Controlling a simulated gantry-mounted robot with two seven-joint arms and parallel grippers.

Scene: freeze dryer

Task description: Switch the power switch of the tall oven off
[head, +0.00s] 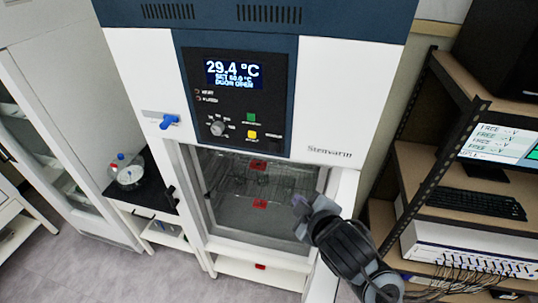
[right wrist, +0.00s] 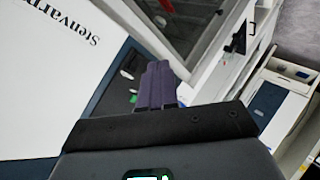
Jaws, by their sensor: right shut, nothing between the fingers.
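The tall oven (head: 345,85) is white and dark blue, marked "Stenvarm". Its black control panel (head: 270,100) has a lit display (head: 233,74) reading 29.4 °C and "DOOR OPEN". Below are a grey knob (head: 217,128), a green control (head: 251,117) and a yellow one (head: 252,134); their labels are too small to read, so I cannot tell which is the power switch. My right gripper (head: 300,201) is shut and empty, below and right of the panel, in front of the oven's lower part. Its closed purple fingers (right wrist: 157,85) show in the right wrist view. My left gripper is not in view.
A blue lever (head: 169,121) sticks out left of the panel. The chamber (head: 250,190) with wire racks is below it. A shelf (head: 405,155) with keyboard (head: 468,203) and monitor stands close on the right. A black-topped cart (head: 145,195) stands left. The panel front is clear.

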